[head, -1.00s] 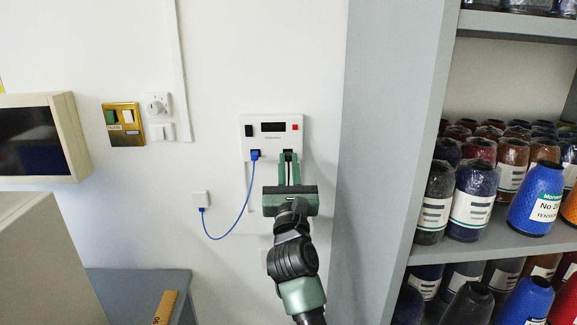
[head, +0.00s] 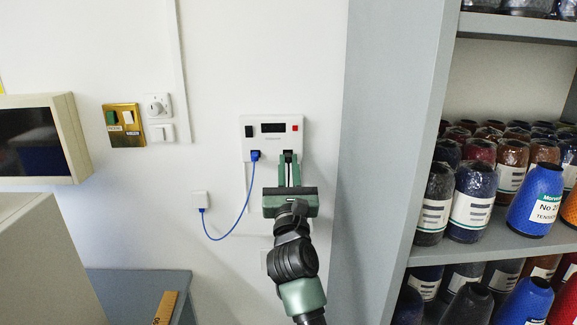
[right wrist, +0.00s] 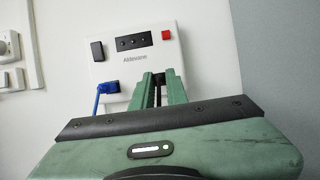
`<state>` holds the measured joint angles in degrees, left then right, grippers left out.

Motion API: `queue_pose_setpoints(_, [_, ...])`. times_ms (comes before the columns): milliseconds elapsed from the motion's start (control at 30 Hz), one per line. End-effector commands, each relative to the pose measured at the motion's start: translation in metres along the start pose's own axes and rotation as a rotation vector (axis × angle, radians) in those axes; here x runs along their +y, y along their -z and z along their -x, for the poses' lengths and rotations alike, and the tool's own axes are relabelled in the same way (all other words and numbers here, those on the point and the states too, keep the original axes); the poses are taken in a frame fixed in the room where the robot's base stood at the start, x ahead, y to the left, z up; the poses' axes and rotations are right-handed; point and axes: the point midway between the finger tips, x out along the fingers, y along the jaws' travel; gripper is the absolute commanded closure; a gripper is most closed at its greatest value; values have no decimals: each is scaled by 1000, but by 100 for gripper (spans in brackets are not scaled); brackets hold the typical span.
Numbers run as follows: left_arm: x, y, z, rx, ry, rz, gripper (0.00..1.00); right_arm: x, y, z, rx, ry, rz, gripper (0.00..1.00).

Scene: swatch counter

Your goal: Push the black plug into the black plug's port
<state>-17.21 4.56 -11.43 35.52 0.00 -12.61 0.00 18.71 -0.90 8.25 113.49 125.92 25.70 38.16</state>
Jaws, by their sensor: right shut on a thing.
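My right gripper (head: 289,172) is raised to the lower right of a white wall unit (head: 292,133). It is shut on the black plug (head: 288,154), a small dark piece at its fingertips. In the right wrist view the green fingers (right wrist: 160,85) close on the black plug (right wrist: 158,79) at the unit's lower edge. The fingers hide the port behind it, so I cannot tell how far the plug is in. My left gripper is not in view.
A blue plug (head: 255,155) sits in the unit left of my gripper, its blue cable (head: 243,208) looping to a small wall box (head: 200,200). A grey shelf panel (head: 385,150) stands close on the right. Switches (head: 124,125) are at left.

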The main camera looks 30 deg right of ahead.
Motion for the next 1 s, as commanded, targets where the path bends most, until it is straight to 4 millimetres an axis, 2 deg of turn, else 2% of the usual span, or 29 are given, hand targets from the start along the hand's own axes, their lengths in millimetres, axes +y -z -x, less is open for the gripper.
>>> queue_pose_setpoints(1000, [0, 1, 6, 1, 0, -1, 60, 0, -1, 0, 0, 0, 1, 100])
